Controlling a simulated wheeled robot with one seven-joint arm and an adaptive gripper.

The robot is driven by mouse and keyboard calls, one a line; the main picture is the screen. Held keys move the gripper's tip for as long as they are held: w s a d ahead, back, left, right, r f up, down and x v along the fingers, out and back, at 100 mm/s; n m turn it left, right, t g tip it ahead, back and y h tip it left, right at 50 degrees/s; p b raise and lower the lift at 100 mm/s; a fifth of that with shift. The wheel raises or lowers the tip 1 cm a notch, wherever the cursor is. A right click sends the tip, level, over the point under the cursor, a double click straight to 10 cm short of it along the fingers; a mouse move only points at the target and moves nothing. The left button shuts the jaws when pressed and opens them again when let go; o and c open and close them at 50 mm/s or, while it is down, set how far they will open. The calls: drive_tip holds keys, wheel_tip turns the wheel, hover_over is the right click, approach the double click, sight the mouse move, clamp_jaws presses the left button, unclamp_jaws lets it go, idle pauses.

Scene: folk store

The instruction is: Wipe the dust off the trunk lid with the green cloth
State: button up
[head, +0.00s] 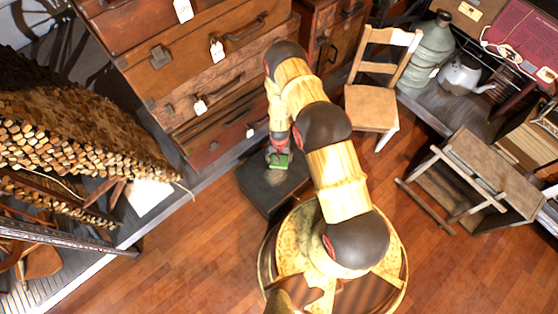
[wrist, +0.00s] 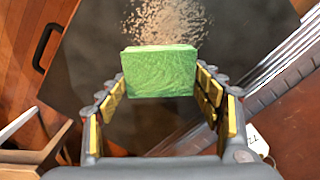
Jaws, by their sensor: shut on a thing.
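My gripper (wrist: 160,90) is shut on the green cloth (wrist: 160,72), a block-like green pad held between the two fingers in the wrist view. In the head view the green cloth (head: 279,160) shows small at the end of my arm, over the dark trunk lid (head: 262,190). In the wrist view the dark trunk lid (wrist: 88,75) lies beneath, with a pale speckled patch of dust (wrist: 165,18) just beyond the cloth. I cannot tell whether the cloth touches the lid. My arm and gripper hide part of the lid in the head view.
Stacked brown suitcases with tags (head: 205,70) stand behind the trunk. A small wooden chair (head: 375,100) stands to the right. A heap of wooden pieces (head: 80,130) is at the left. A wooden stand (head: 480,175) sits at the far right. Open wooden floor (head: 190,250) lies in front.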

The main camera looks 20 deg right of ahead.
drive_tip(key=shift+s+r+p, duration=0.2)
drive_tip(key=shift+r+p, duration=1.4)
drive_tip(key=shift+r, duration=0.9)
drive_tip(key=shift+f, duration=0.1)
drive_tip(key=shift+w, duration=0.1)
drive_tip(key=shift+w, duration=0.1)
drive_tip(key=shift+w+r+b, duration=0.25)
drive_tip(key=shift+w+b, duration=0.1)
drive_tip(key=shift+w, duration=0.15)
drive_tip(key=shift+a, duration=0.1)
